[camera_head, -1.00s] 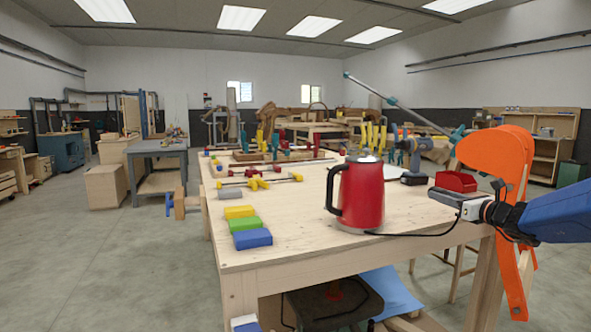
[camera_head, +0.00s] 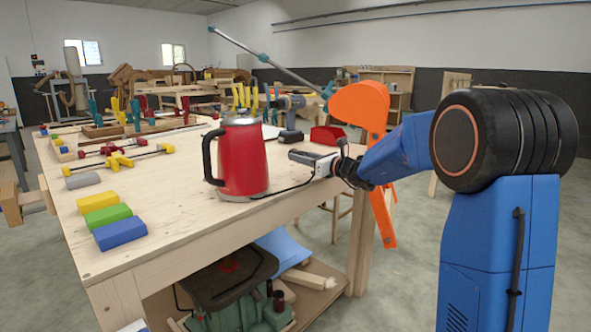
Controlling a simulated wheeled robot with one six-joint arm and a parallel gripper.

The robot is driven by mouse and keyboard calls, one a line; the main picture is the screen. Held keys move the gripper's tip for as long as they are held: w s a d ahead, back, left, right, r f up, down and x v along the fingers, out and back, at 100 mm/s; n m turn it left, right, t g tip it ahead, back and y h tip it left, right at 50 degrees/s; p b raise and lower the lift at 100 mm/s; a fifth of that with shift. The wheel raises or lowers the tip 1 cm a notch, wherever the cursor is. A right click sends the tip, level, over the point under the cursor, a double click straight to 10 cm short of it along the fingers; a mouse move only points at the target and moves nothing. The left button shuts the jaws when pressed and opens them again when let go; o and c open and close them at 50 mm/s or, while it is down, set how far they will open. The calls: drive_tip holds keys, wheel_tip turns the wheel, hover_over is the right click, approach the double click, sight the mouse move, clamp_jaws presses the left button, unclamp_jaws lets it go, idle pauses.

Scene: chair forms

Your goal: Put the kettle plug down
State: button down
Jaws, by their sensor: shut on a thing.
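The red kettle (camera_head: 242,160) with a black handle stands upright on the wooden workbench (camera_head: 185,220), near its front right edge. Its thin black cord (camera_head: 285,191) runs from the kettle's base to my gripper (camera_head: 298,157). My gripper is just right of the kettle, at the bench's right edge, and appears a little above the top. It is shut on the plug end of the cord. The plug itself is mostly hidden by the fingers, and I cannot tell whether it touches the bench.
Yellow, green and blue blocks (camera_head: 110,219) sit at the front left. An orange chair form (camera_head: 362,106) stands behind my arm. Bare bench top lies between blocks and kettle.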

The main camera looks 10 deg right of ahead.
sight(301, 175)
drive_tip(key=shift+f, duration=2.4)
drive_tip(key=shift+f, duration=0.1)
drive_tip(key=c, duration=1.3)
unclamp_jaws()
